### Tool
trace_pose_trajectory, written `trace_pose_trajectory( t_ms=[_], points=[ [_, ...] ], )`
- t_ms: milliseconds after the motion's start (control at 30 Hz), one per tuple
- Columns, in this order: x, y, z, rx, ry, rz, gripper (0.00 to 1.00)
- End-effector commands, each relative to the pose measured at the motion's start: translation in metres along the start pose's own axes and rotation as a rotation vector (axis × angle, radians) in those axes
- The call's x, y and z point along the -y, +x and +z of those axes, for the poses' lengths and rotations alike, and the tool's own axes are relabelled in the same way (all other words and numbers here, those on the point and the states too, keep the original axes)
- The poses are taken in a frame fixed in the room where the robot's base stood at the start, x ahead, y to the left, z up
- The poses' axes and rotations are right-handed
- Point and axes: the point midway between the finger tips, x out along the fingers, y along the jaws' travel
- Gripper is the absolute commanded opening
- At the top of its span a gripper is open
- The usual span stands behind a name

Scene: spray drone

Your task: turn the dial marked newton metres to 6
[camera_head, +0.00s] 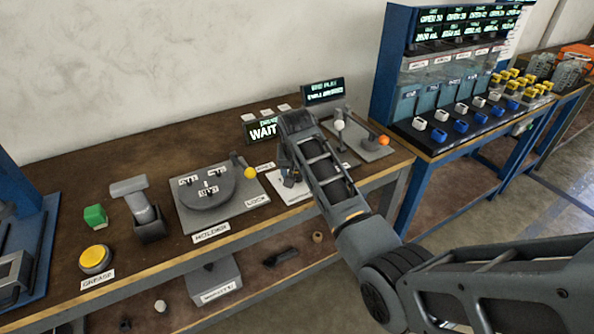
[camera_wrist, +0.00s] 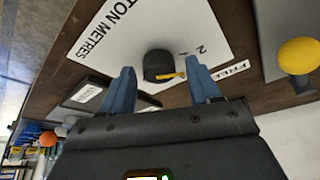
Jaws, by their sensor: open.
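The dial (camera_wrist: 158,65) is a dark round knob with a yellow pointer, on a white plate (camera_wrist: 140,25) lettered "...TON METRES". The pointer extends to the right in the wrist view, on the side where a "2" is printed. The other numbers are out of view or hidden. My gripper (camera_wrist: 163,71) is open, with its two blue fingers on either side of the knob in the picture and no visible contact. In the head view my gripper (camera_head: 292,168) is over the plate (camera_head: 286,190), and my arm hides the dial.
A yellow ball-topped lever (camera_wrist: 298,56) stands beside the plate, next to a "FREE" label. It belongs to the holder fixture (camera_head: 210,215) in the head view. Levers with white and orange balls (camera_head: 383,140) stand to the right. A screen (camera_head: 262,131) reads "WAIT".

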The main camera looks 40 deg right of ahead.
Motion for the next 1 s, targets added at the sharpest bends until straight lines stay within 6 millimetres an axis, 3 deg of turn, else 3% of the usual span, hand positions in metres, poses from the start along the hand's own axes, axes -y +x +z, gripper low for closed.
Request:
trace_pose_trajectory(
  t_ms=[67, 633, 1000],
  points=[
    [0.0000, -0.0001, 0.0000, 0.000, 0.000, 0.000, 0.61],
    [0.0000, -0.0002, 0.0003, 0.000, 0.000, 0.000, 0.06],
    [0.0011, -0.0002, 0.0005, 0.001, 0.057, 0.024, 0.06]
  ],
)
